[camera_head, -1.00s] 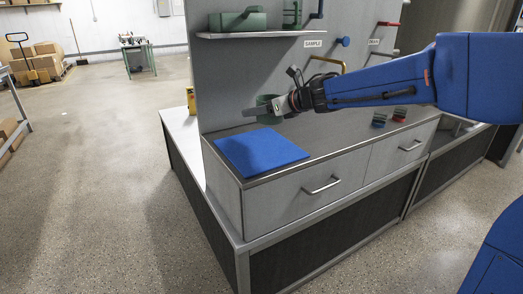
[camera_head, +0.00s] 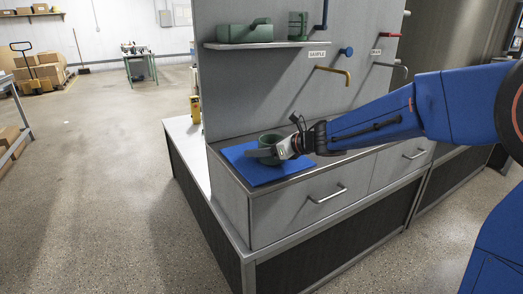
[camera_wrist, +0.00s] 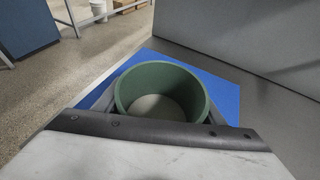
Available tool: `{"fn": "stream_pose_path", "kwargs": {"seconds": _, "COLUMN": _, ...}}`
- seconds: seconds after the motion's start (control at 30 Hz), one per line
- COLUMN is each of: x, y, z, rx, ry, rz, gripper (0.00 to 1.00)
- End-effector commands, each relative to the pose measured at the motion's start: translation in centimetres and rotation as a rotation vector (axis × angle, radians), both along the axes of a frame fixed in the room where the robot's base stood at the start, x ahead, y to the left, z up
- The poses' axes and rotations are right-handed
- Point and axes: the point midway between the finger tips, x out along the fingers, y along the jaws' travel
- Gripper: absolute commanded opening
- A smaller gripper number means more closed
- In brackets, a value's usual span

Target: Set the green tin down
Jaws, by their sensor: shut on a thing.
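The green tin (camera_head: 268,143) is an open, round, empty cup held upright by my gripper (camera_head: 266,152). My gripper is shut on it, with the fingers at its sides. The tin is over the blue mat (camera_head: 239,168) on the grey counter; its base is partly hidden, so I cannot tell whether it touches the mat. In the wrist view the tin (camera_wrist: 160,92) fills the middle, and the blue mat (camera_wrist: 228,98) shows around and below it.
A shelf (camera_head: 265,45) above holds green items. A yellow hook (camera_head: 335,71) and other coloured hooks stick out from the panel. The mat's front left part is clear.

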Motion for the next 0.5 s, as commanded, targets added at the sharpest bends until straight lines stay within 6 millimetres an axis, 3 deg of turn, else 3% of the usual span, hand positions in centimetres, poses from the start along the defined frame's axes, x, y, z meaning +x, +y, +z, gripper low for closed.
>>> {"fn": "stream_pose_path", "kwargs": {"seconds": 0.43, "x": -0.01, "y": -0.01, "z": -0.72, "rx": 0.000, "ry": 0.000, "rz": 0.000, "gripper": 0.35}}
{"fn": "stream_pose_path", "kwargs": {"seconds": 0.47, "x": -0.01, "y": -0.02, "z": -0.76, "rx": -0.001, "ry": -0.001, "rz": 0.000, "gripper": 0.66}}
{"fn": "stream_pose_path", "kwargs": {"seconds": 0.5, "x": -0.01, "y": -0.01, "z": -0.72, "rx": -0.001, "ry": -0.001, "rz": 0.000, "gripper": 0.75}}
